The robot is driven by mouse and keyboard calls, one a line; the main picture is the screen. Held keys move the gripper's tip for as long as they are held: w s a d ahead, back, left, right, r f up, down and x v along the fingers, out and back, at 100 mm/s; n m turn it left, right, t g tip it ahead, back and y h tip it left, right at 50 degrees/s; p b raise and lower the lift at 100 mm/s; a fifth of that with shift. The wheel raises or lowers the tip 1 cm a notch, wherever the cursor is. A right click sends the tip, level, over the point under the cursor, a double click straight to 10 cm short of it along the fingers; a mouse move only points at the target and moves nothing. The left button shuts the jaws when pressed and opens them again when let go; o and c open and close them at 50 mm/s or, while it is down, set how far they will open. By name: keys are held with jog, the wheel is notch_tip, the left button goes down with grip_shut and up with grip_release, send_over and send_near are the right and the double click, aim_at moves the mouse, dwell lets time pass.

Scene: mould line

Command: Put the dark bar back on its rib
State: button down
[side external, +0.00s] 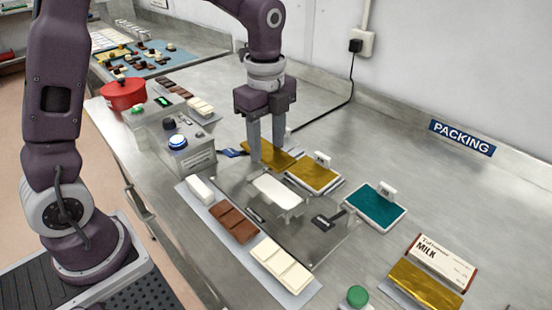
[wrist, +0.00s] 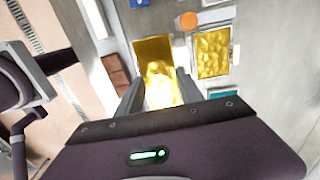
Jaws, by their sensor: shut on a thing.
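A dark brown bar (side external: 232,223) lies on the grey tray (side external: 214,207) at front centre, between a white bar (side external: 200,189) and a cream bar (side external: 280,265). A brown bar (wrist: 116,75) also shows left of my fingers in the wrist view. My gripper (side external: 266,158) points down behind that tray. It is shut on a gold foil-like piece (side external: 282,160), which shows bright between the fingers in the wrist view (wrist: 156,60). Whether anything lies under the gold is hidden. I cannot pick out which part is the bar's rib.
A gold-topped plate (side external: 314,175) and a teal pad (side external: 376,206) stand right of my gripper. A white block (side external: 277,190) sits just in front. Bare steel lies towards the wall.

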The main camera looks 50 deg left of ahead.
jog(key=s+a+f, duration=0.2)
jog(key=s+a, duration=0.4)
jog(key=a, duration=0.3)
send_near(199, 186)
jog(key=shift+f, duration=3.05)
jog(key=shift+f, duration=0.2)
jog(key=c, duration=0.7)
grip_release()
